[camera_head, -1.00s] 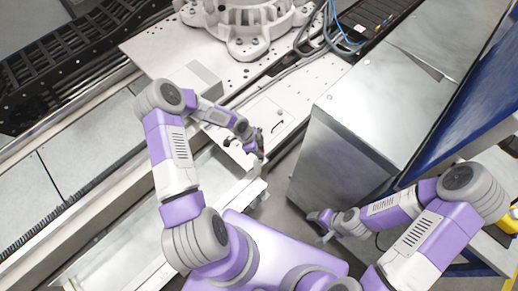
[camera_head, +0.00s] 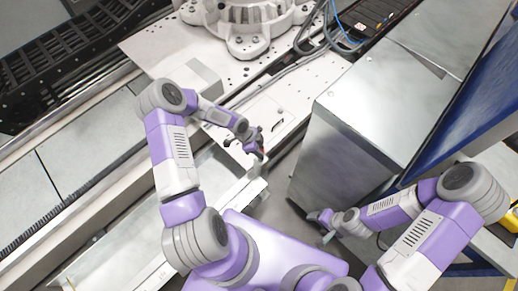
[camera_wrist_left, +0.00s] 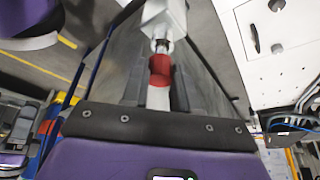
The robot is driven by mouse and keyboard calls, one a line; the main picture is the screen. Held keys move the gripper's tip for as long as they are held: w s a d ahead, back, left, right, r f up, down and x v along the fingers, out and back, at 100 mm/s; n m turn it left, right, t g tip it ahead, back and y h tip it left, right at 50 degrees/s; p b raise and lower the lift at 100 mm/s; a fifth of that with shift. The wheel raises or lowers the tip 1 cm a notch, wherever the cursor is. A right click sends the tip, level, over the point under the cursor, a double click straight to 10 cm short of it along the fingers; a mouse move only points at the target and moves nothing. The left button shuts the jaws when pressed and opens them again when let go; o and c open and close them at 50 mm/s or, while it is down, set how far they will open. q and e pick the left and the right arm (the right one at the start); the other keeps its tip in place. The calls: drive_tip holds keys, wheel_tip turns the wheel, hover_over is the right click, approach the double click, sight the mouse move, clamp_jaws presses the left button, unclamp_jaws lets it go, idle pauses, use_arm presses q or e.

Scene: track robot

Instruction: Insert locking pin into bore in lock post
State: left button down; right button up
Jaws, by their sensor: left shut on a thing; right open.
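The locking pin (camera_wrist_left: 160,70) has a red grip and a short metal tip. My left gripper (camera_wrist_left: 159,88) is shut on the pin's grip. In the left wrist view, the metal tip is at the near end of the pale lock post (camera_wrist_left: 166,18). I cannot tell whether the tip is inside the bore, which is hidden. In the head view, my left gripper (camera_head: 260,146) is above the white rail end, with a bit of red showing. My right gripper (camera_head: 324,226) is open and low beside the metal cabinet, away from the pin.
A large metal cabinet (camera_head: 345,165) stands right of my left gripper. A white perforated plate (camera_head: 262,115) lies behind it, with a heavy robot base (camera_head: 248,22) and cables further back. A white channel (camera_head: 130,245) runs to the lower left.

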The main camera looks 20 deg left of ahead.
use_arm(q)
drive_tip(key=shift+f+b, duration=0.85)
drive_tip(key=shift+f, duration=0.3)
drive_tip(key=c, duration=0.8)
unclamp_jaws()
drive_tip(key=p+v, duration=0.3)
drive_tip(key=v, duration=0.4)
drive_tip(key=shift+a+r, duration=0.1)
drive_tip(key=shift+r, duration=0.2)
